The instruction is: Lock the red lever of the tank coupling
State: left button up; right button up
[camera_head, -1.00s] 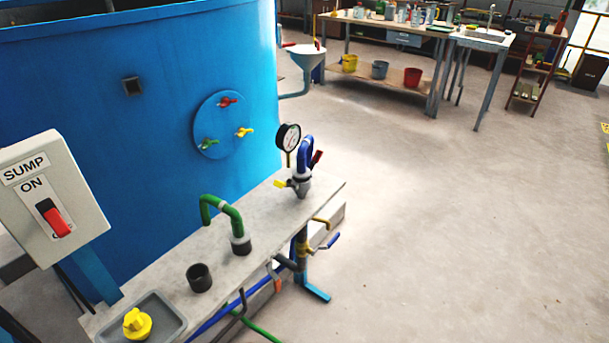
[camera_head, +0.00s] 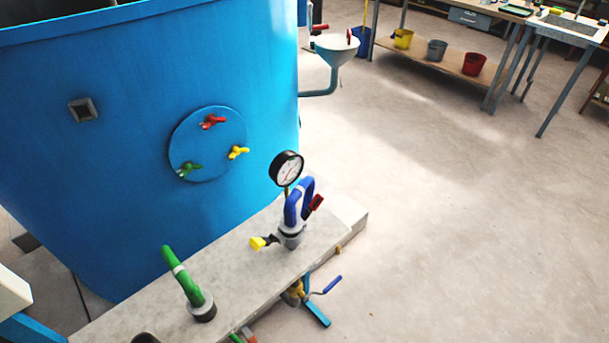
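A blue bent coupling (camera_head: 300,203) stands on the grey bench near its far end. A red lever (camera_head: 316,202) sticks out on its right side, angled up and away from the blue pipe. A yellow lever (camera_head: 258,242) sticks out to the left at the coupling's grey base (camera_head: 291,236). I cannot tell from here whether either lever is locked. Neither of my grippers is in view.
A pressure gauge (camera_head: 286,169) stands just behind the coupling. A green pipe (camera_head: 181,272) rises from the bench (camera_head: 240,275) nearer me. The blue tank (camera_head: 120,200) carries a round plate with red, green and yellow wing handles (camera_head: 212,122). Open floor (camera_head: 470,240) lies right.

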aim_at(316, 202)
jog(key=l, duration=0.9)
jog(key=l+z, duration=0.1)
jog(key=l, duration=0.8)
jog(key=i, duration=0.05)
